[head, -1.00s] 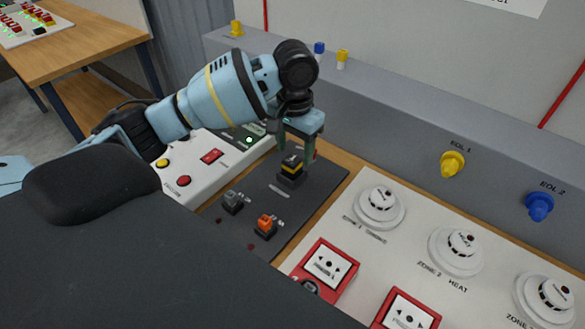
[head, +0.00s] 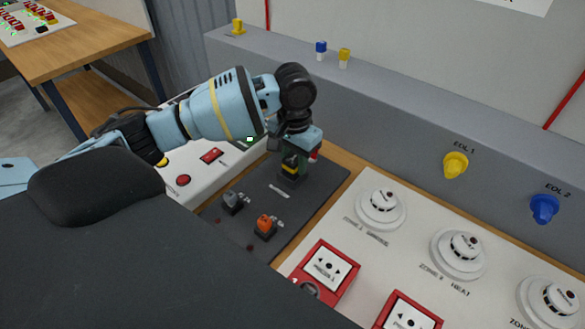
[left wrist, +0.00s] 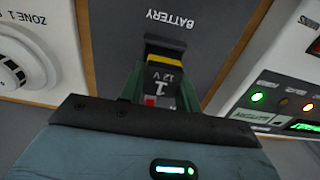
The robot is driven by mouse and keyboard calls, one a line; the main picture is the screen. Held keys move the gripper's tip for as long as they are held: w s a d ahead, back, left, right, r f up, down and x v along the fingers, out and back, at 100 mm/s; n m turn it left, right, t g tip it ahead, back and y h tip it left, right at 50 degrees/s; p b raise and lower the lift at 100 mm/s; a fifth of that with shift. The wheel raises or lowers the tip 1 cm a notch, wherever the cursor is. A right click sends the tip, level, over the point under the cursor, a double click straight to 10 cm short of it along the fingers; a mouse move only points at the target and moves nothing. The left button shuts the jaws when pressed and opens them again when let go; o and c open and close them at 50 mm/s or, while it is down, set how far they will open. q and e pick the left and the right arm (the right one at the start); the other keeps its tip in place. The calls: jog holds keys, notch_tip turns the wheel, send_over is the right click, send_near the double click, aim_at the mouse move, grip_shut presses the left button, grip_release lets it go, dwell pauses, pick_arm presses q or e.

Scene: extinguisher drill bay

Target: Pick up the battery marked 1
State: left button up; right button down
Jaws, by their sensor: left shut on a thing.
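The battery marked 1 (head: 289,166) is a small dark block with a yellow band, on the dark battery panel (head: 262,190). In the left wrist view the battery (left wrist: 165,72) shows "1" and "12 V" on its face, with a small red patch near it. My left gripper (head: 292,160) is above it with green fingers on both sides, shut on the battery. The fingers also show in the left wrist view (left wrist: 160,88). I cannot tell whether the battery is clear of the panel. My right gripper is not in view.
A grey connector (head: 233,201) and an orange connector (head: 267,225) sit on the panel nearer me. A white control box (head: 195,150) with buttons stands at left. White detectors (head: 381,207) and red call points (head: 327,270) fill the board at right. A grey ledge (head: 400,120) runs behind.

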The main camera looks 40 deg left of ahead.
pick_arm(q)
jog(key=shift+c, duration=1.4)
jog(key=shift+r, duration=0.1)
